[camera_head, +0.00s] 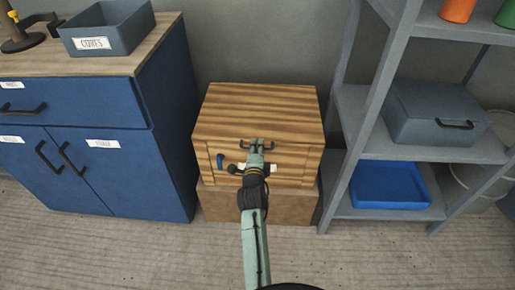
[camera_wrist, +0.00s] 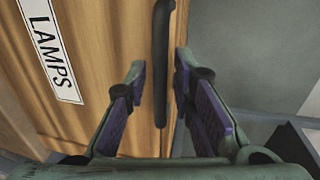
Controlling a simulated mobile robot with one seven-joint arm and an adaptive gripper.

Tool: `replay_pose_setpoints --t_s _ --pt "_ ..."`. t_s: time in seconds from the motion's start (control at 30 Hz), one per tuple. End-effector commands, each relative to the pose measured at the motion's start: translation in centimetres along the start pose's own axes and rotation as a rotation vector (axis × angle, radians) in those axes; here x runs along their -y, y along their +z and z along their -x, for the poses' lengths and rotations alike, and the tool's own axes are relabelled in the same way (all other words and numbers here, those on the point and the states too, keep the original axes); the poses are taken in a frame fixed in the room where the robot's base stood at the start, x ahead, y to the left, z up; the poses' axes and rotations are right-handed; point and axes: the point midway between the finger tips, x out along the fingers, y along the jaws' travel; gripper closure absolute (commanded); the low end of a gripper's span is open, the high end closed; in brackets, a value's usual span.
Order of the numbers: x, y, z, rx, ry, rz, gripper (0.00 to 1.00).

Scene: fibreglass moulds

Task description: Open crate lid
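The wooden crate (camera_head: 300,165) stands against the back wall, and its striped lid (camera_head: 260,105) looks closed. A dark bar handle (camera_head: 272,146) is on the front edge of the lid; it also shows upright in the wrist view (camera_wrist: 161,40). My gripper (camera_head: 257,142) is at this handle and covers the middle of the crate front. In the wrist view my gripper (camera_wrist: 160,72) has its two fingers apart, one on each side of the handle, with gaps visible. A white label reading LAMPS (camera_wrist: 50,45) is on the crate face.
A brown box (camera_head: 225,205) supports the crate. A blue cabinet (camera_head: 160,130) with a grey bin (camera_head: 110,28) on top stands left. A grey shelf unit (camera_head: 365,110) with a lidded grey box (camera_head: 430,110) and blue tray (camera_head: 390,186) stands right. The floor in front is clear.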

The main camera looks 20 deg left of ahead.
Motion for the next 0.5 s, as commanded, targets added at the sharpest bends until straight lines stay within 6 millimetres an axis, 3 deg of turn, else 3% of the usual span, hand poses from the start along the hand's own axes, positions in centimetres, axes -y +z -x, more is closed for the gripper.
replay_pose_setpoints --t_s 0.3,0.5 --pt "0.01 -0.01 0.0 0.0 0.0 0.0 1.0" --pt "0.01 -0.02 -0.01 0.0 0.0 0.0 1.0"
